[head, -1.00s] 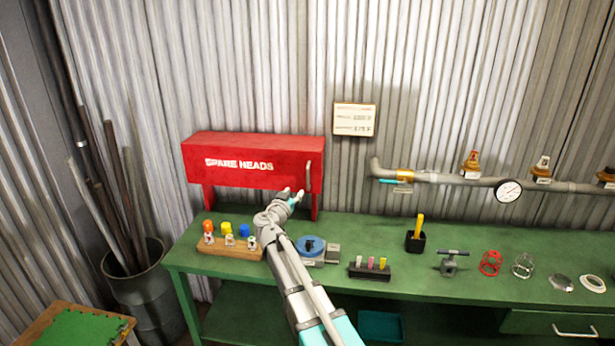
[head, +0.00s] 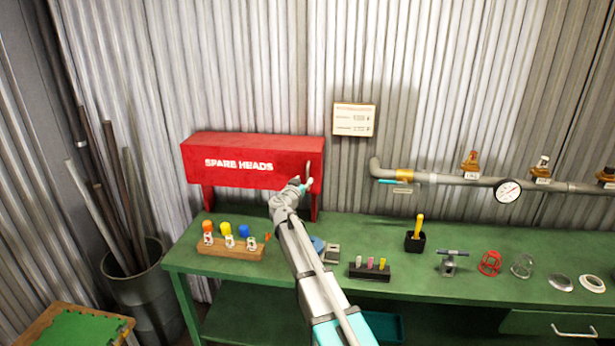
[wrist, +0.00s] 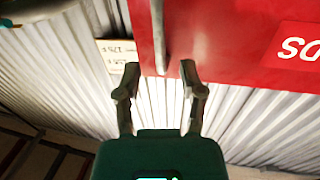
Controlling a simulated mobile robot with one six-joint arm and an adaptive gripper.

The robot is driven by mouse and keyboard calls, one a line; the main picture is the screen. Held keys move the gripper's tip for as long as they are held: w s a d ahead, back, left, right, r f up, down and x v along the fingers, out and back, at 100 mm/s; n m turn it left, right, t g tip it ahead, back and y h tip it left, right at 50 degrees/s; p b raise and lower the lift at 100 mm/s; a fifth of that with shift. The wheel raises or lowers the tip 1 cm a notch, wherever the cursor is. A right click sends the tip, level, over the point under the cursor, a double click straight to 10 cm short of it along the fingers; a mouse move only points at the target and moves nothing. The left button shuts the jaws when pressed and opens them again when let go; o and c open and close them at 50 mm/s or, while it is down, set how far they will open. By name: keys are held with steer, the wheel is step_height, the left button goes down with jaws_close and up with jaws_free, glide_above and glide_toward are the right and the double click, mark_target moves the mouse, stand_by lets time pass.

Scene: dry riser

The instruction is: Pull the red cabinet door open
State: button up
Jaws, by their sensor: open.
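The red cabinet (head: 245,163) marked "SPARE HEADS" stands on legs at the back of the bench, its door shut. Its upright metal handle (head: 308,171) is at the right end of the front; the lower part is partly covered by my gripper in the head view. My gripper (head: 304,186) is at the handle's lower end. In the wrist view my gripper (wrist: 158,78) is open and empty, and the handle (wrist: 159,40) lies just beyond the fingertips, roughly between them. The red door face (wrist: 225,45) fills the upper right there. I cannot tell whether a finger touches the handle.
The green bench (head: 440,290) holds a wooden rack (head: 230,247) of sprinkler heads, a blue round piece (head: 317,244), a black block (head: 370,271) and a black cup (head: 416,241). A pipe with a gauge (head: 508,190) runs along the right wall.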

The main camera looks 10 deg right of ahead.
mark_target(307, 176)
steer(key=shift+x, duration=2.3)
jaws_close()
